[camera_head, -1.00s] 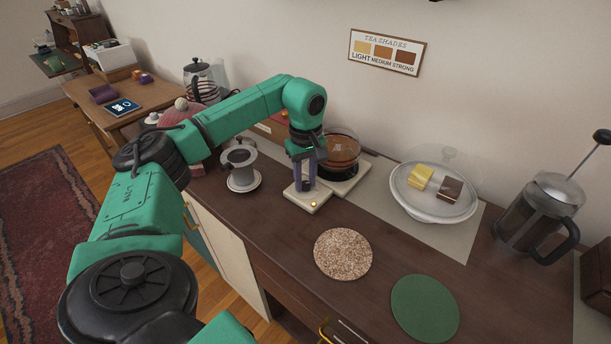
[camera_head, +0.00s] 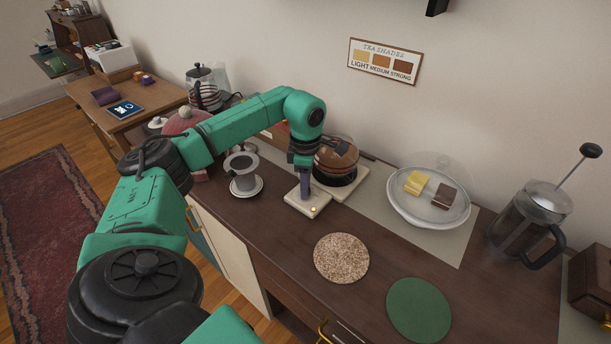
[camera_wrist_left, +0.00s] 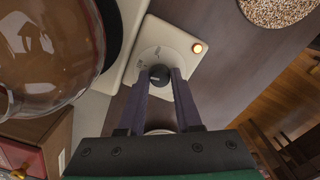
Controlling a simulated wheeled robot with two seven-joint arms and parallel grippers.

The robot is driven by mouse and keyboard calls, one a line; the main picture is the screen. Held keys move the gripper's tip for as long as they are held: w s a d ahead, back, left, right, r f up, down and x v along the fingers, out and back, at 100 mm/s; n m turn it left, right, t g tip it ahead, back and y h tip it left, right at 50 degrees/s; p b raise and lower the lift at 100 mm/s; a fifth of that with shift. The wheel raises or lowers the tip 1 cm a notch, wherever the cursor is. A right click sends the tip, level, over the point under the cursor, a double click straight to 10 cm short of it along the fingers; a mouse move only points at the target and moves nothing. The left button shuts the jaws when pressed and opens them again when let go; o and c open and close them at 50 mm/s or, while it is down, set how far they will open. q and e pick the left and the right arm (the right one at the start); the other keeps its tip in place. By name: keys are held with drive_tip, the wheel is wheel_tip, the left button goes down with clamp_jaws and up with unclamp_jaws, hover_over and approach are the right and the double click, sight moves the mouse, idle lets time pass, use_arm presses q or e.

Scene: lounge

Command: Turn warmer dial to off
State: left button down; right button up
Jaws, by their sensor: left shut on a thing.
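The warmer (camera_head: 349,190) is a cream base with a glass teapot of brown tea (camera_head: 337,160) on its back part. Its front panel (camera_head: 318,207) carries a lit orange lamp (camera_wrist_left: 197,48) and a black dial (camera_wrist_left: 159,75). My left gripper (camera_wrist_left: 161,82) points down at the panel, its purple fingers on both sides of the dial and shut on it. In the head view the left gripper (camera_head: 305,196) hides the dial. The dial's exact setting cannot be read. My right gripper is not in view.
A grey dripper cup on a saucer (camera_head: 244,188) stands left of the warmer. A speckled round mat (camera_head: 341,258) and a green one (camera_head: 418,309) lie in front. A plate with cakes (camera_head: 398,207) and a French press (camera_head: 528,225) stand to the right.

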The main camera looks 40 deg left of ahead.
use_arm(q)
drive_tip(key=n+p, duration=0.1)
drive_tip(key=n, duration=0.4)
drive_tip(key=shift+r, duration=0.1)
drive_tip(key=shift+n+p, duration=0.35)
drive_tip(key=shift+n, duration=1.95)
drive_tip(key=c, duration=0.6)
unclamp_jaws()
